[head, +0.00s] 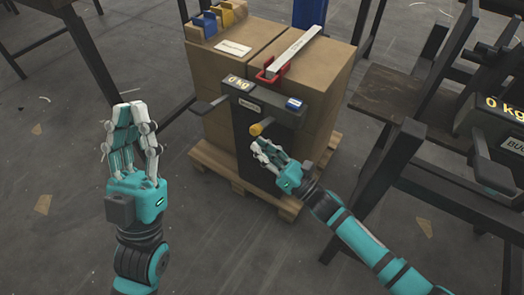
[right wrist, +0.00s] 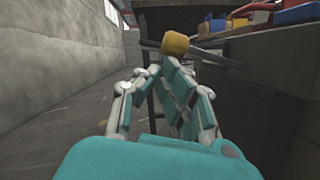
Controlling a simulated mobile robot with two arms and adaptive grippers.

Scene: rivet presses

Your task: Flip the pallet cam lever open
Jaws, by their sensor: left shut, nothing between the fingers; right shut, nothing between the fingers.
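A dark post unit with a "0 kg" display (head: 243,83) stands in front of cardboard boxes on a wooden pallet (head: 228,168). A lever with a yellow knob (head: 262,126) sticks out of its front; I take this for the cam lever. The knob also shows in the right wrist view (right wrist: 175,44), just beyond the fingertips. My right gripper (head: 260,147) is shut and empty, just below the knob; whether it touches is unclear. My left gripper (head: 130,112) is shut and empty, pointing up, well left of the pallet.
A dark handle (head: 208,106) juts from the unit's left side. A red clamp (head: 272,72) and a silver bar (head: 293,52) lie on the boxes, with blue (head: 205,22) and yellow (head: 229,14) pieces behind. A dark bench (head: 400,105) stands at right.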

